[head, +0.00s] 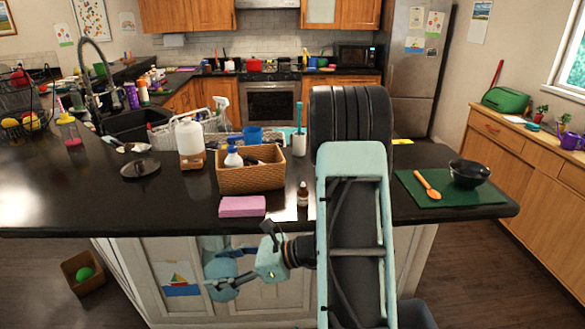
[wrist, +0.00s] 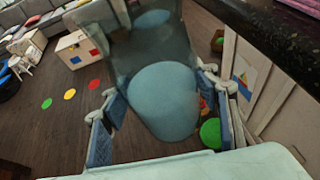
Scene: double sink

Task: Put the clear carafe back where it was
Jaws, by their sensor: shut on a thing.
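The clear carafe (wrist: 160,95) is a see-through, blue-tinted vessel between my gripper's two blue-padded fingers in the wrist view. In the head view the carafe (head: 220,262) shows faintly against the white island front, below the counter edge. My gripper (head: 224,284) is shut on it, left of my forearm and in front of the island. The gripper also shows in the wrist view (wrist: 166,125). The carafe is held off the floor, clear of the countertop. Its exact tilt is hard to tell.
The dark counter (head: 80,210) holds a pink sponge (head: 242,206), a wicker basket (head: 250,178), a small brown bottle (head: 302,194) and a white jug (head: 189,140). A green mat (head: 415,190) with a black bowl (head: 468,172) lies right. A box with a green ball (head: 84,273) stands on the floor.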

